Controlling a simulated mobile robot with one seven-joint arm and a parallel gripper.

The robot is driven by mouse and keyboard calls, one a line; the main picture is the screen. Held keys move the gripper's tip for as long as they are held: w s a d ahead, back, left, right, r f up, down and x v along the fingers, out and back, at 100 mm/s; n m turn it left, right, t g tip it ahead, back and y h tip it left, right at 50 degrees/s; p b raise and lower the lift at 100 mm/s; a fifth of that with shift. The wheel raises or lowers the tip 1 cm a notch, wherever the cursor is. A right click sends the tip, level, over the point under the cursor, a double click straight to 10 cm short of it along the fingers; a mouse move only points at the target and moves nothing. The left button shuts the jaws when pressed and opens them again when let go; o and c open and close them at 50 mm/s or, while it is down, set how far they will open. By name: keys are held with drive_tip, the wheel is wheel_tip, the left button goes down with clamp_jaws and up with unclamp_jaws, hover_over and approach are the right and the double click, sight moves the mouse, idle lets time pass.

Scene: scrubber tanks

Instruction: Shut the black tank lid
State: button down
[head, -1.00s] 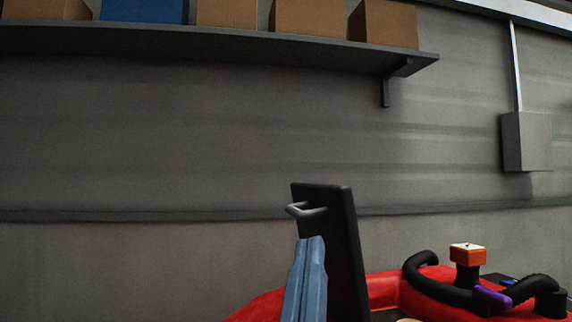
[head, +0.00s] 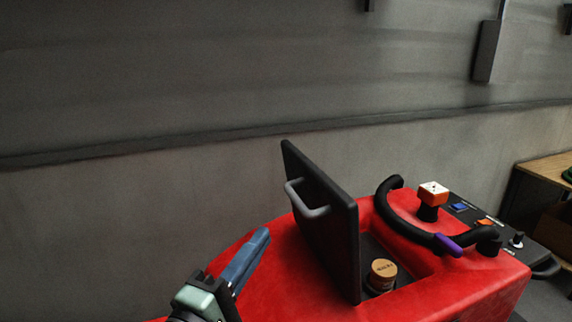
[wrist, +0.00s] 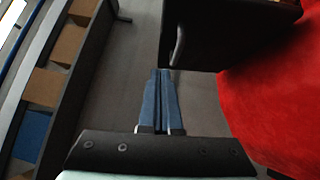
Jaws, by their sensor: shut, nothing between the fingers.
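The black tank lid (head: 325,228) stands open, nearly upright, on the red scrubber body (head: 275,268). Its grey handle (head: 307,200) is on the face toward the left. In the wrist view the lid (wrist: 225,30) is at the top, with the handle (wrist: 179,46) near its left edge. My gripper (head: 262,238) is shut and empty, left of the lid and apart from it, on the handle's side. Its blue fingers (wrist: 160,80) are together in the wrist view, with the tips below the handle in the picture. The tank recess with a tan round cap (head: 382,272) shows right of the lid.
A black curved handlebar (head: 390,210) with a purple lever (head: 448,245) and an orange-and-white block (head: 433,192) stand right of the lid. A control panel (head: 490,222) is beyond. A grey wall (head: 150,90) runs behind. A shelf with boxes (wrist: 45,85) shows left in the wrist view.

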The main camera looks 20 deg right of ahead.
drive_tip(key=p, duration=0.4)
approach(319, 180)
drive_tip(key=w, duration=0.4)
drive_tip(key=d, duration=0.1)
drive_tip(key=d+p, duration=0.1)
drive_tip(key=d, duration=0.1)
drive_tip(key=shift+w+r, duration=0.1)
drive_tip(key=shift+r, duration=0.25)
drive_tip(key=shift+d+p, duration=0.3)
drive_tip(key=shift+d, duration=0.15)
